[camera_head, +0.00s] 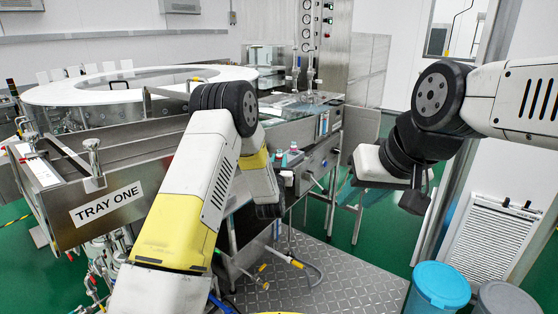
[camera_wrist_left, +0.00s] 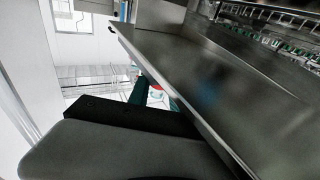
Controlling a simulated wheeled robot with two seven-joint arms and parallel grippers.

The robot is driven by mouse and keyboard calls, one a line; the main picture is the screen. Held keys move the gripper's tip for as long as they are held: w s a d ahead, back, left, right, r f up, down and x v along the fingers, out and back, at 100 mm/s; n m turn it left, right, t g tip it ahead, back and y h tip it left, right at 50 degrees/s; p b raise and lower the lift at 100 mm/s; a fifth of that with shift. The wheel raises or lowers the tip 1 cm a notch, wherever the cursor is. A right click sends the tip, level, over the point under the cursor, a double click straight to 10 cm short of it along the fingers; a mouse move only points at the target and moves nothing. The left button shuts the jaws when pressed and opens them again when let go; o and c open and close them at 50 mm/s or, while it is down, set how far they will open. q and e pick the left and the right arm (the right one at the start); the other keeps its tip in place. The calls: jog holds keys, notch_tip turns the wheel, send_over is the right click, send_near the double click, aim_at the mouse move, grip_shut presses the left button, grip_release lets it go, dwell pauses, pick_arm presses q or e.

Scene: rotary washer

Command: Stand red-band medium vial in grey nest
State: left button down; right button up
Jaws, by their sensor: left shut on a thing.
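My left gripper (camera_head: 285,157) is by the front edge of the metal bench, its small teal fingers beside the yellow-banded wrist. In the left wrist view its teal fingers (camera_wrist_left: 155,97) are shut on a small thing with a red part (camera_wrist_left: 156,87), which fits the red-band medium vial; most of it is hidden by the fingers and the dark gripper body. My right gripper (camera_head: 358,193) hangs in free space right of the bench, mostly behind its own wrist; its jaw opening is unclear. I cannot make out the grey nest in either view.
The metal bench front (camera_head: 310,172) carries knobs and pipes. A metal trough marked TRAY ONE (camera_head: 150,188) and a white ring-shaped table (camera_head: 85,92) lie to the left. A blue-lidded bin (camera_head: 442,282) stands at lower right. A steel sheet (camera_wrist_left: 195,85) is close to my left gripper.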

pick_arm(q)
jog(key=c, duration=1.1)
grip_release()
jog(key=shift+r, duration=0.55)
notch_tip(320, 180, up, 3)
jog(key=shift+s+f, duration=0.1)
jog(key=shift+s, duration=0.05)
jog(key=s, duration=1)
jog(key=s+r, duration=0.1)
jog(key=s, duration=0.4)
jog(key=shift+s, duration=0.35)
